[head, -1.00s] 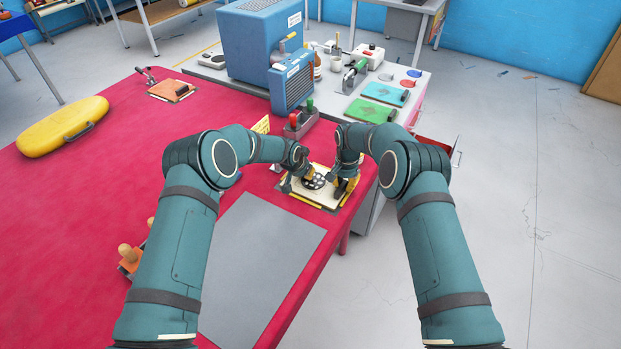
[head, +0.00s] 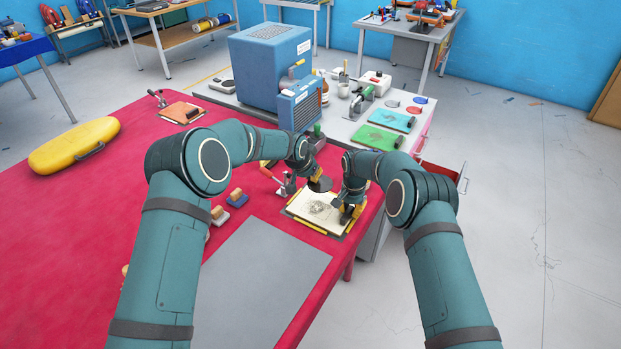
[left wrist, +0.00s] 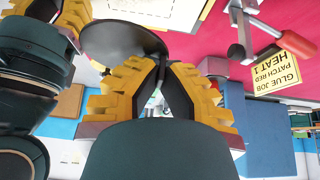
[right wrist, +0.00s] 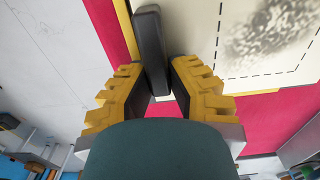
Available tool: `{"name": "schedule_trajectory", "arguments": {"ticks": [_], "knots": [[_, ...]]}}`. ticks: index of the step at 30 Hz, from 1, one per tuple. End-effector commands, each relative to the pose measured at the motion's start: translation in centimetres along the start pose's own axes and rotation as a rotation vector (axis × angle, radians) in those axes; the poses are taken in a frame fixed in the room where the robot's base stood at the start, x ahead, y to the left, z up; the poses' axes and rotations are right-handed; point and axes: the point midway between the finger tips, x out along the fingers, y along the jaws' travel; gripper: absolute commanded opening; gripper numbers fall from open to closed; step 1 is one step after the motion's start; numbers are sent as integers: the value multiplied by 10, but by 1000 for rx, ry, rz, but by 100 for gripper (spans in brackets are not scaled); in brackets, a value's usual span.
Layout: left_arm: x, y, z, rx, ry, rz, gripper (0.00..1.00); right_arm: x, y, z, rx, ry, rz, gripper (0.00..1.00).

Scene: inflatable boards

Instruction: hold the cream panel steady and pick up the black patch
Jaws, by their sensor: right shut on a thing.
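The cream panel (head: 325,207) lies on the red table near its right edge, with a grey scuffed area (head: 322,207) in its middle and a dashed outline. My left gripper (head: 316,176) is shut on the black patch (head: 321,184), a dark round disc held above the panel. The patch also shows at the fingertips in the left wrist view (left wrist: 125,40). My right gripper (head: 349,208) is shut on a black bar (right wrist: 151,50) at the panel's right edge.
A blue machine (head: 270,75) stands behind on a grey bench with green and teal panels (head: 378,139). A red-handled clamp (head: 283,184) stands left of the cream panel. A grey mat (head: 255,285) lies bare in front. An open red drawer (head: 440,174) is at right.

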Motion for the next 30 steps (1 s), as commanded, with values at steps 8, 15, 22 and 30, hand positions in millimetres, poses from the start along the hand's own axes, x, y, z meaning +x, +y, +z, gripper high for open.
{"name": "schedule_trajectory", "arguments": {"ticks": [8, 15, 22, 30], "knots": [[1, 0, 0, 0, 0, 0, 0, 3, 1, 2, -1, -5, 3, 46], [1, 0, 0, 0, 0, 0, 0, 0, 0, 0, 0, -2, 1, 46], [0, 0, 0, 0, 0, 0, 0, -27, 0, 0, 0, 1, 0, 46], [0, 0, 0, 0, 0, 0, 0, -82, 0, 0, -1, 0, 0, 46]]}}
